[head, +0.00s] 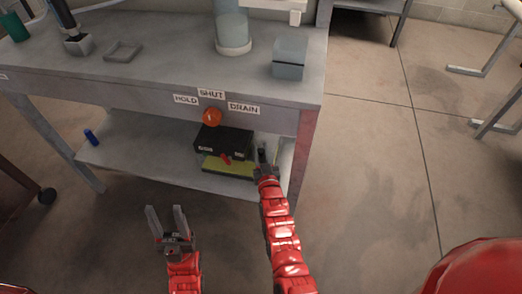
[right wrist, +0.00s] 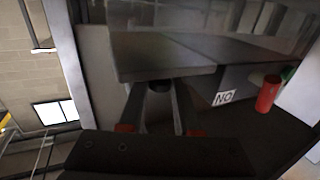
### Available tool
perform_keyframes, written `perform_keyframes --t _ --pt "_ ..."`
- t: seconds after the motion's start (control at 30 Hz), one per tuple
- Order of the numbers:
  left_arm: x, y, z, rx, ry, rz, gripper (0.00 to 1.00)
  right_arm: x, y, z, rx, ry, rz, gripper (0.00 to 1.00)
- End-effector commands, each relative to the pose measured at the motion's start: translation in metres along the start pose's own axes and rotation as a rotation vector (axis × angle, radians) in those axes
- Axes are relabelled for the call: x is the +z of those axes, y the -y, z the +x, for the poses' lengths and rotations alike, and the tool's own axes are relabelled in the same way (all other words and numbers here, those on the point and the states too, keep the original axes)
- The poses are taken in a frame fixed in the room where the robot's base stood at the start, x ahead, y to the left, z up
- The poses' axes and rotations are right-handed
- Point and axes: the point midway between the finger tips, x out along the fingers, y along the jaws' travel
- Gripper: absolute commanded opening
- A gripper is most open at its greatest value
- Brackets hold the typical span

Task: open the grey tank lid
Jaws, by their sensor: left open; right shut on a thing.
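The tank is a dark box (head: 224,142) on the lower shelf, with a yellow-green part below, white labels and a red piece (head: 227,158) on its front. Its top looks like a flat dark grey lid; it shows as a grey slab (right wrist: 165,52) in the right wrist view. My right gripper (head: 263,158) is at the box's right side. In the right wrist view its fingers (right wrist: 160,92) close on a small dark knob at the slab's near edge; the contact is dim. Whether the lid is raised cannot be told. My left gripper (head: 166,212) is open and empty, in front of the shelf.
The bench top (head: 160,75) overhangs the shelf; its front carries an orange-red knob (head: 212,117) among HOLD, SHUT and DRAIN labels. A bench leg (head: 302,155) stands just right of my right gripper. A blue piece (head: 91,136) lies on the shelf's left.

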Motion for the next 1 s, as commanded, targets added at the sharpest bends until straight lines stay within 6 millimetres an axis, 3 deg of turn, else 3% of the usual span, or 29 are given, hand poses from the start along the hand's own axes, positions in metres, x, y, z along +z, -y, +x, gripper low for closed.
perform_keyframes --t 0.67,1.0 --pt "-0.001 0.000 0.005 0.000 0.000 0.000 0.50 -0.007 -0.001 0.001 0.001 -0.002 -0.001 0.00" --pt "-0.003 0.001 0.016 0.000 0.000 0.000 0.50 -0.021 -0.002 0.005 0.001 -0.006 -0.001 0.00"
